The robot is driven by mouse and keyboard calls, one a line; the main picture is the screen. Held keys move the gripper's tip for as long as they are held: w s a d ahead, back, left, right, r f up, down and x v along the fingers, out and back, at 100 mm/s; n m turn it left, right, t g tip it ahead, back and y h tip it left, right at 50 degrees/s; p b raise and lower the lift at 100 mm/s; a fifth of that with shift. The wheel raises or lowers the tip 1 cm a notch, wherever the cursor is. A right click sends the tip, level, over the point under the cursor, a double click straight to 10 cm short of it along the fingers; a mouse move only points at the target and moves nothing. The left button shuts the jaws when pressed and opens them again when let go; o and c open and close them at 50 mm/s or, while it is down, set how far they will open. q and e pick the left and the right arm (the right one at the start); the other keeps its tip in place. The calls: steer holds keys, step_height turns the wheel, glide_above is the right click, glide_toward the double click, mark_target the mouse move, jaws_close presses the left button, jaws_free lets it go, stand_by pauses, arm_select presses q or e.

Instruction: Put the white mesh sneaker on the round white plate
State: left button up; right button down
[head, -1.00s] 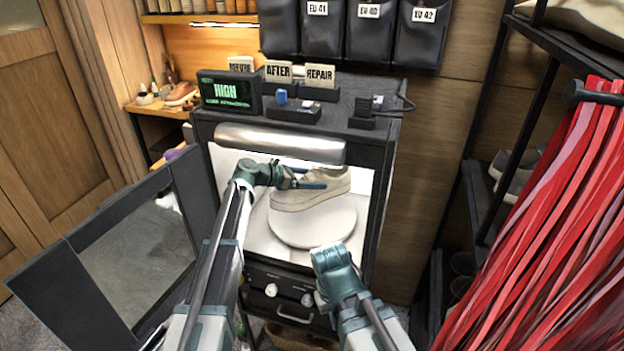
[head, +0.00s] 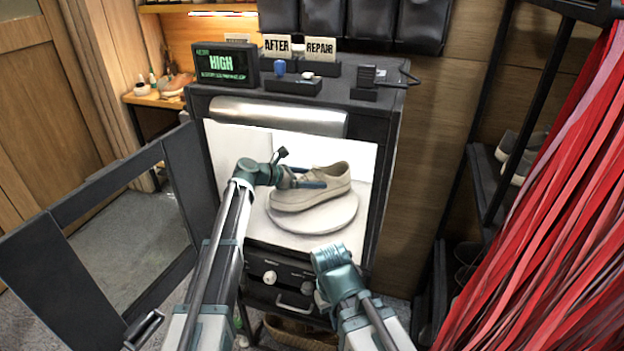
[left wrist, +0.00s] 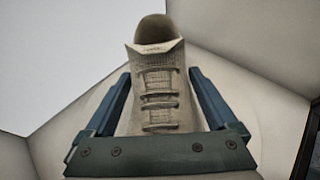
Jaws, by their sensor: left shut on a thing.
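The white mesh sneaker (head: 336,187) is over the round white plate (head: 315,222) in the head view, sole down and toe to the left. The sole looks very close to the plate or touching it; I cannot tell which. My left gripper (head: 303,182) is shut on the sneaker's front part. In the left wrist view the sneaker (left wrist: 158,90) sits between the two blue fingers of the left gripper (left wrist: 165,95), its laces facing the camera. My right gripper (head: 330,258) is in front of the plate, lower in the picture, apart from the sneaker. Its fingers are hidden.
The plate stands inside a white-lined open cabinet (head: 388,120). Its glazed door (head: 178,190) hangs open on the left. A display (head: 226,64) and small signs stand on top. Red strips (head: 560,210) hang at the right beside a dark shelf rack.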

arm_select(q)
steer(key=shift+f+b, duration=0.55)
arm_select(e)
steer(key=shift+f, duration=0.55)
arm_select(q)
steer(key=o, duration=1.4)
steer(key=shift+o, duration=0.2)
